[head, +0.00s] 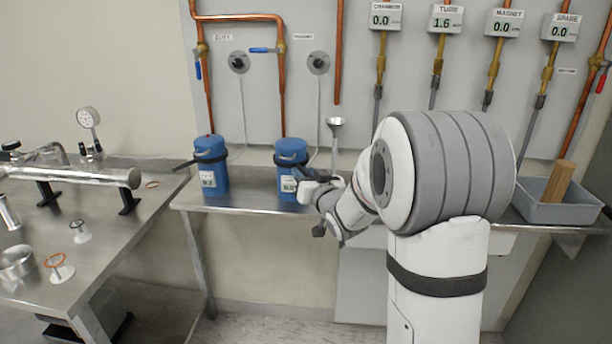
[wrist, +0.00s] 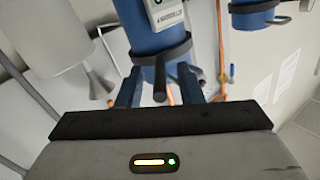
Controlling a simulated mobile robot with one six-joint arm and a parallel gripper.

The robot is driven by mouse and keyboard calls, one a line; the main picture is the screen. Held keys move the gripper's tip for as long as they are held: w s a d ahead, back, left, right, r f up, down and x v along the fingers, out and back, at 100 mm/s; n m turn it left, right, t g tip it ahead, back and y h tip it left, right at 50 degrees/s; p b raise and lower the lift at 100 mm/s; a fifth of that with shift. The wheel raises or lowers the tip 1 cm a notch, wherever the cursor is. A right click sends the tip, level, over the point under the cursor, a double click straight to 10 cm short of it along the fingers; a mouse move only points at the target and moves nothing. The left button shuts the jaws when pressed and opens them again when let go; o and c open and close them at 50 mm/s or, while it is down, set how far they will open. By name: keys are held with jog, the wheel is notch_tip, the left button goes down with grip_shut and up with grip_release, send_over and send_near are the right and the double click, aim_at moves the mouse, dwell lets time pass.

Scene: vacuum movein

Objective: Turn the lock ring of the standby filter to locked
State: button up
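Two blue filter canisters stand on the steel shelf in the head view. The right one, under a wall label too blurred to read surely, appears to be the standby filter (head: 288,158); it also shows in the wrist view (wrist: 150,45). Its dark lock ring (wrist: 165,55) has a short handle (wrist: 160,86) pointing toward my gripper. My gripper (wrist: 160,92) is open, with one finger on each side of this handle and gaps visible between. In the head view my gripper (head: 306,186) is at the canister's front right. The ring's lock marks cannot be read.
The left blue canister (head: 211,172) stands apart, its handle sticking out left. A funnel (head: 336,124) stands close right of the near canister. Thin cables hang behind both. A grey bin (head: 562,210) sits at the shelf's right end; a steel bench (head: 110,235) is at left.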

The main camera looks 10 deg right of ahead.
jog(key=shift+c, duration=0.3)
grip_shut()
